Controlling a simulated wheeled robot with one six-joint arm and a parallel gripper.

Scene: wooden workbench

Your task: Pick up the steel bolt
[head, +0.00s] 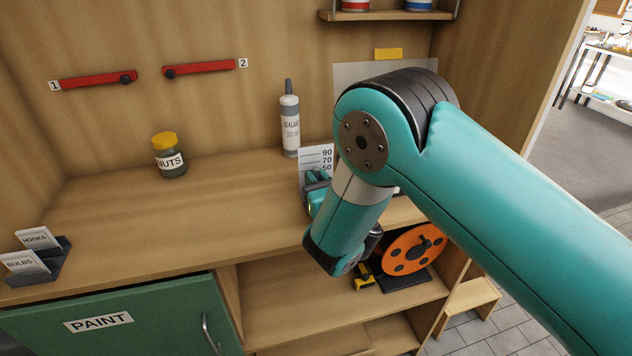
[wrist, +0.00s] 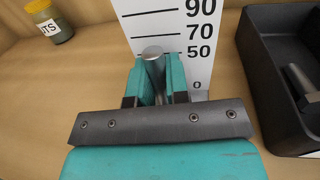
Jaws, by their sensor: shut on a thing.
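My gripper (wrist: 153,75) is shut on the steel bolt (wrist: 152,54), whose round grey head shows between the teal fingers in the wrist view. The bolt's lower part is hidden by the fingers and the gripper body. The bolt is in front of a white scale card (wrist: 172,25) marked 90, 70, 50 and 0. In the head view my gripper (head: 317,188) is beside the same card (head: 314,158), largely behind my arm, and the bolt cannot be made out there. I cannot tell whether the bolt touches the bench.
A dark tray (wrist: 262,75) at the right holds a grey metal piece (wrist: 301,80). A sealant bottle (head: 290,125) and a nuts jar (head: 169,157) stand at the back. The bench top (head: 190,215) is clear left of my gripper. An orange reel (head: 410,250) is below.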

